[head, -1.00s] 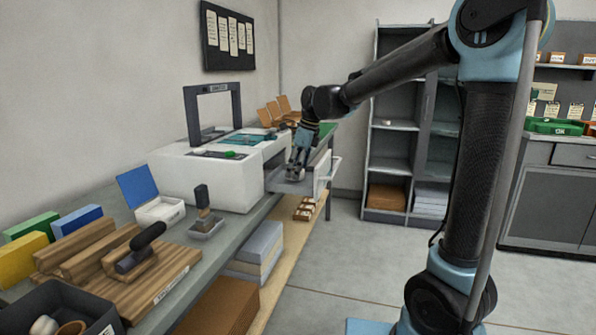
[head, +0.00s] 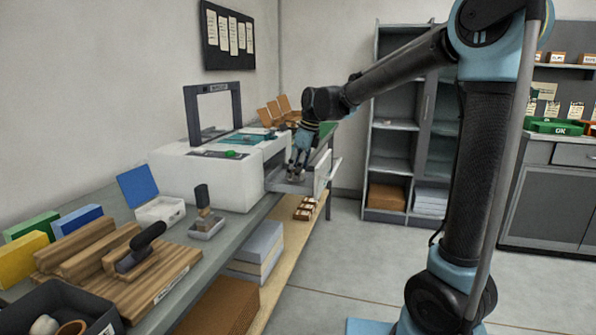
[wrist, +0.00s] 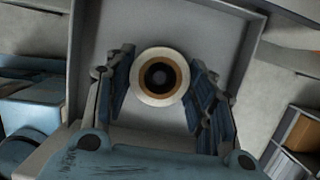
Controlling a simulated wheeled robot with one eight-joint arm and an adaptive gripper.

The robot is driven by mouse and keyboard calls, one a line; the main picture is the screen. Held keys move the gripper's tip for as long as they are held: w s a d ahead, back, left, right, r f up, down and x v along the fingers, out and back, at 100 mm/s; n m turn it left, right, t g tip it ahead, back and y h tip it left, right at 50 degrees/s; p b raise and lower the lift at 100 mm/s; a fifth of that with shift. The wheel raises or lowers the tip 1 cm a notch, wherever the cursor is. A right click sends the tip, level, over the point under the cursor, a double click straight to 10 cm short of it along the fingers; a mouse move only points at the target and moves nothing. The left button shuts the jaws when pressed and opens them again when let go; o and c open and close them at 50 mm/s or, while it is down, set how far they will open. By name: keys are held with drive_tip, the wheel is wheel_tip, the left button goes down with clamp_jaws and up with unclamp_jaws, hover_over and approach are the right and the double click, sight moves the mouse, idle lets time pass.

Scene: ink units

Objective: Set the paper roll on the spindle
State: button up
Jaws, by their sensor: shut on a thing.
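The paper roll (wrist: 140,88) shows end-on in the wrist view, with a white outer ring, a brown core and a dark centre. My gripper (wrist: 160,78) is shut on it, one finger on each side. In the head view, my gripper (head: 298,170) points down over the open grey drawer (head: 275,183) of the white machine (head: 215,178). The roll is small and mostly hidden there. A dark round shape shows inside the core, but I cannot tell whether it is the spindle or whether the roll is around it.
The machine's black upright frame (head: 186,112) stands behind. A stamp (head: 203,198), a wooden board (head: 170,280) and a dark bin (head: 95,300) occupy the nearer bench. The floor at right is clear.

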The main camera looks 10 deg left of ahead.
sight(305, 181)
drive_tip(key=shift+f, duration=0.25)
drive_tip(key=o, duration=0.8)
drive_tip(key=v, duration=1.1)
idle(0.5)
idle(0.3)
